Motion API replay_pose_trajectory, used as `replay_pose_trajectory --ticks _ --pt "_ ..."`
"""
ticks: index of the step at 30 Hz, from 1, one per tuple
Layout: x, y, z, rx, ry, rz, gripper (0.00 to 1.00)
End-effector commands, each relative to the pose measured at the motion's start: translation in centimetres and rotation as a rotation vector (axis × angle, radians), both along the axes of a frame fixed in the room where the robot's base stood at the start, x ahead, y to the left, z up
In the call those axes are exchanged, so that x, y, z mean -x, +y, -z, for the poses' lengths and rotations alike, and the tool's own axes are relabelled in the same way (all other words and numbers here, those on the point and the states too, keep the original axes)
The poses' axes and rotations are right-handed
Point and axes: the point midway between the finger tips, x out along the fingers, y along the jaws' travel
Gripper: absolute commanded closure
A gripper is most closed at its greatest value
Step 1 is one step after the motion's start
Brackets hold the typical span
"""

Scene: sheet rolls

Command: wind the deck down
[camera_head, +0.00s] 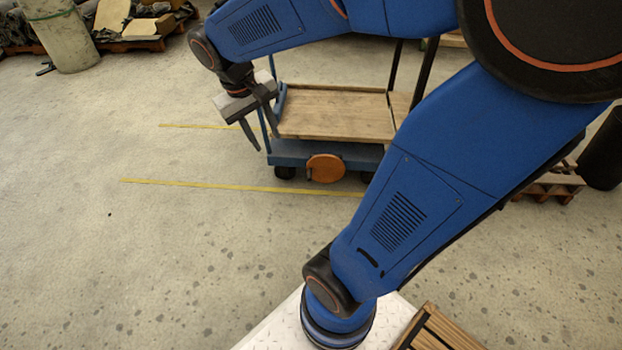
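The deck (335,115) is a flat wooden board on a blue wheeled cart (345,155) ahead of me. An orange-brown round disc (325,168), which looks like a crank wheel, sits on the cart's near side below the deck. A small knob or handle seems to show at its left edge, too small to be sure. My gripper (262,138) hangs at the cart's left end, above and left of the disc, its two dark fingers apart and pointing down. Nothing shows between the fingers. My blue arm hides part of the cart's right end.
Yellow lines (225,186) mark the concrete floor around the cart. A pale roll (62,35) stands at the back left near a loaded pallet (135,42). A dark cylinder (603,150) and another pallet (555,188) are at the right. The floor at left is clear.

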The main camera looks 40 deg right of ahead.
Motion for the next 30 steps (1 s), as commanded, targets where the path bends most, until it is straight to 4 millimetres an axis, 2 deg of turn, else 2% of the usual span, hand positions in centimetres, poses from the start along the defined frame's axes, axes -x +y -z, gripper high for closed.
replay_pose_trajectory --ticks 17,30 --pt "-7.6 -4.5 4.0 0.171 0.209 0.126 0.64" --pt "-13.0 -7.9 8.4 0.321 0.339 0.204 0.64"
